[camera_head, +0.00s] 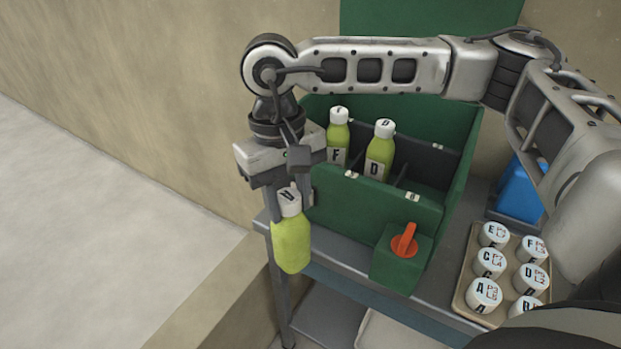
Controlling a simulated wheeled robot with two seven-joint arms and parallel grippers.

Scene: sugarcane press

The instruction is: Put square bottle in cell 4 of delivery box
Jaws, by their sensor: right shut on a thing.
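My right gripper (290,193) points down and is shut on a yellow-green bottle (291,244) near its white cap, which is marked with a letter that looks like A. The bottle hangs in the air, slightly tilted, left of the green delivery box (371,213) and past the table's left edge. The box has dark dividers and small white labels too small to read. Two more yellow-green bottles with white caps stand in its back cells, one marked F (338,137) and one marked D (379,151). The gripper and arm hide the box's left part. My left gripper is out of view.
A green block with an orange knob (405,241) stands at the box's front. A tan tray (462,284) with several lettered white caps lies at the right, near a blue object (519,190). The box's front cells in view look empty.

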